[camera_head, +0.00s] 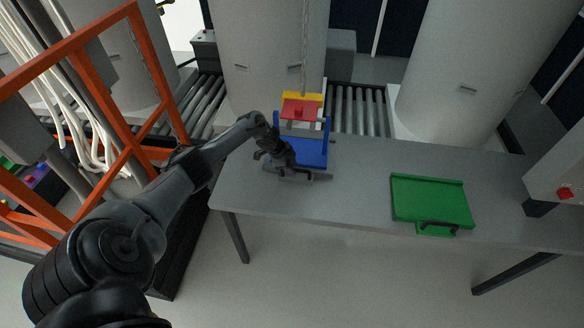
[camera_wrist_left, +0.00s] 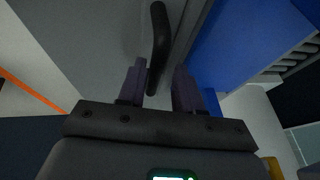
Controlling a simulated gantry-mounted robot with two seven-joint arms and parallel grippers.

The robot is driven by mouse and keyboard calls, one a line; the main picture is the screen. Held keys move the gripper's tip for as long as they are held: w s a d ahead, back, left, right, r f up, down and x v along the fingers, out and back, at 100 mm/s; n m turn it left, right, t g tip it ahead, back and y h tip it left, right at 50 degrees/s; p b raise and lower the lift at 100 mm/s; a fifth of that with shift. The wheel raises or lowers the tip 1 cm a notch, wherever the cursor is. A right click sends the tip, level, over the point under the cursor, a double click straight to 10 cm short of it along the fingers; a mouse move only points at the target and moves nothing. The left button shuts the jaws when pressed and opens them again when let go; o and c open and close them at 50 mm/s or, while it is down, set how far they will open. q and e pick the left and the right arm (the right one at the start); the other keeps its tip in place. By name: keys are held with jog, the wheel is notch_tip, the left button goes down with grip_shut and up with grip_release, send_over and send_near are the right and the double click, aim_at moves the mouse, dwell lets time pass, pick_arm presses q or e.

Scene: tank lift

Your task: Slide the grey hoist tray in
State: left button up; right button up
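The hoist has a blue frame (camera_head: 314,154) on the table, with a red block (camera_head: 300,109) and a yellow bar (camera_head: 314,98) above it. A grey edge, apparently the grey tray (camera_head: 318,177), shows at the frame's front; most of the tray is hidden. My left gripper (camera_head: 288,168) is at that front edge. In the left wrist view, the two fingers (camera_wrist_left: 160,88) are apart. A dark handle (camera_wrist_left: 159,40) reaches down between their tips, nearer the left finger, and does not look clamped. The blue frame (camera_wrist_left: 245,42) is on the right there. My right gripper is out of view.
A green tray (camera_head: 430,201) with a black handle lies on the grey table (camera_head: 355,205) at right. A white box with a red button (camera_head: 564,193) stands at the right end. Large tanks and rollers (camera_head: 360,108) are behind. An orange rail (camera_head: 95,75) is at left.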

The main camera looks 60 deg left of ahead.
pick_arm(q)
jog(key=shift+o, duration=0.3)
jog(key=shift+w, duration=0.1)
jog(key=shift+r, duration=0.1)
jog(key=shift+r, duration=0.2)
jog(key=p+v, duration=0.3)
jog(key=v, duration=0.7)
jog(key=shift+s, duration=0.25)
jog(key=shift+a+r, duration=0.1)
